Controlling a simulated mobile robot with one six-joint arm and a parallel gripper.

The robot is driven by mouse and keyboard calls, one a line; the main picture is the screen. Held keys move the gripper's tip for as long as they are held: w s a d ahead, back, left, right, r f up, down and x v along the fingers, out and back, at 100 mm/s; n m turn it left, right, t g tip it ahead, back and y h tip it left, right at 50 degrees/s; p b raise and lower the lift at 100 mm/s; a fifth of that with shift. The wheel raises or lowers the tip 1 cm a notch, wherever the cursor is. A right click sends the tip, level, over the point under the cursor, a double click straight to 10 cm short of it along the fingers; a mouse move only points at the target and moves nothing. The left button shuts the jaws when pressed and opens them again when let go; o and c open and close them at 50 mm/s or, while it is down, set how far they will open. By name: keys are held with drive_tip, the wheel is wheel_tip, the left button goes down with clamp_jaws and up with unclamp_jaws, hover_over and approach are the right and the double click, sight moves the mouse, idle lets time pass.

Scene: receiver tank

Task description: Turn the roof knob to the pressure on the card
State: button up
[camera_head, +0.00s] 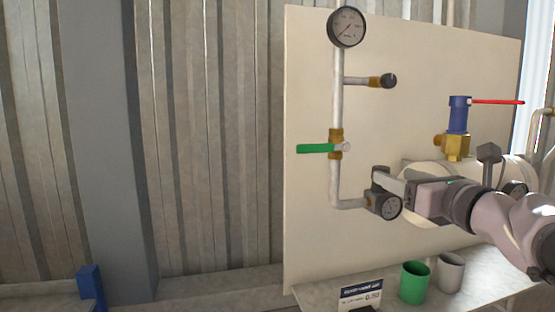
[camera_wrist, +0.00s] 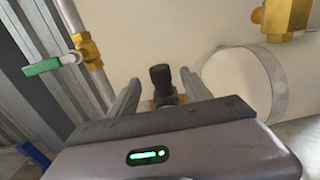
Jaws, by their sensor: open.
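The black roof knob (camera_wrist: 160,76) stands on a brass-coloured fitting in the wrist view. My gripper (camera_wrist: 160,84) is open, with one finger on each side of the knob and a visible gap on both sides. In the head view my gripper (camera_head: 386,180) reaches in from the right, just above the small regulator gauge (camera_head: 388,207), and hides most of the knob there. The card (camera_head: 361,295) stands on the shelf below and appears to read 0.50. The regulator gauge's needle is too small to read.
A cream panel (camera_head: 305,232) backs the pipework. A larger gauge (camera_head: 347,27) tops the pipe. A green-handled valve (camera_head: 314,148) is left of my gripper. A blue valve (camera_head: 459,115) with a red lever is at right. Green (camera_head: 415,283) and grey (camera_head: 451,272) cups stand below.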

sight(381, 167)
drive_tip(key=w, duration=0.3)
drive_tip(key=w+a+p, duration=0.1)
drive_tip(key=w, duration=0.2)
drive_tip(key=shift+w+a, duration=0.1)
drive_tip(key=shift+a, duration=0.05)
drive_tip(key=shift+c, duration=0.3)
clamp_jaws()
drive_tip(key=shift+f+h+b, duration=0.1)
drive_tip(key=shift+h+b, duration=0.2)
drive_tip(key=shift+b, duration=0.3)
